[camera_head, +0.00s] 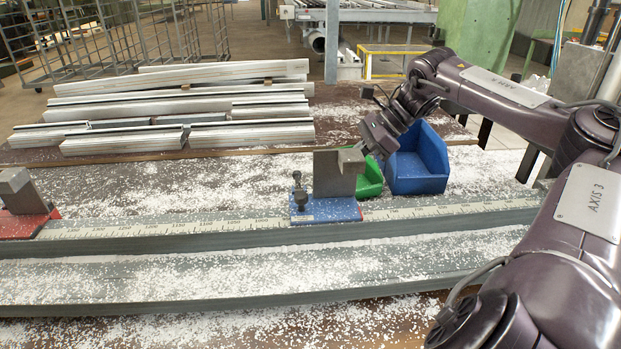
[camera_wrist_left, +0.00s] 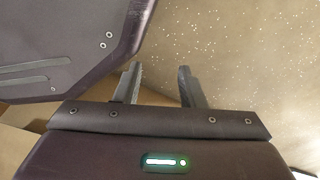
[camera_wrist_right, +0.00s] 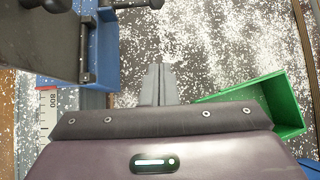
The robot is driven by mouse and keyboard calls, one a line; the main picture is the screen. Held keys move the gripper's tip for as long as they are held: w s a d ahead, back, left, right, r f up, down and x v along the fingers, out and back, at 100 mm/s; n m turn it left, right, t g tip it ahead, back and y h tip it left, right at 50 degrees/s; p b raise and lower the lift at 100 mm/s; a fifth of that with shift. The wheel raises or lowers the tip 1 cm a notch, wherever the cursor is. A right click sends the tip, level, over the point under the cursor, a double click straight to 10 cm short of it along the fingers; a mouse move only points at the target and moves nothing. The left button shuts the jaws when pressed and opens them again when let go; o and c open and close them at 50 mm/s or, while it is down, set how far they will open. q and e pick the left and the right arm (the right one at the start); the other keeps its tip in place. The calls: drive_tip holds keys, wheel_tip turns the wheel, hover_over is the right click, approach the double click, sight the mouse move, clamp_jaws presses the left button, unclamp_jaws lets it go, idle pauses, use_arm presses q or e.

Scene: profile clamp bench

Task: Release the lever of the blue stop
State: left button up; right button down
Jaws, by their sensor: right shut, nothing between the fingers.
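The blue stop (camera_head: 330,211) sits on the scaled rail, with a grey upright block (camera_head: 336,174) on it. A black lever with a knob (camera_head: 299,194) stands at the block's left side; I cannot tell its exact position. In the right wrist view the blue stop (camera_wrist_right: 103,52) is at the upper left, with black parts along it. My right gripper (camera_head: 360,152) is beside and right of the grey block, near its top. Its fingers (camera_wrist_right: 158,84) are shut together and empty. My left gripper (camera_wrist_left: 158,84) shows only in its wrist view, fingers apart and empty, above a speckled floor.
A green bin (camera_head: 370,180) and a blue bin (camera_head: 419,162) stand right behind the blue stop. A red stop (camera_head: 25,223) with a grey block is at the far left of the rail. Aluminium profiles (camera_head: 190,105) lie at the back. White chips cover the bench.

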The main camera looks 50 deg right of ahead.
sight(298, 183)
drive_tip(key=shift+p+x, duration=0.45)
drive_tip(key=shift+x, duration=4.6)
use_arm(q)
drive_tip(key=s, duration=0.2)
drive_tip(key=s+p, duration=0.1)
drive_tip(key=s, duration=0.1)
drive_tip(key=shift+s+a+f, duration=0.1)
drive_tip(key=shift+a+f, duration=0.25)
use_arm(e)
drive_tip(key=r, duration=0.1)
drive_tip(key=a+r, duration=0.1)
drive_tip(key=w+r, duration=0.1)
drive_tip(key=shift+a+r, duration=0.25)
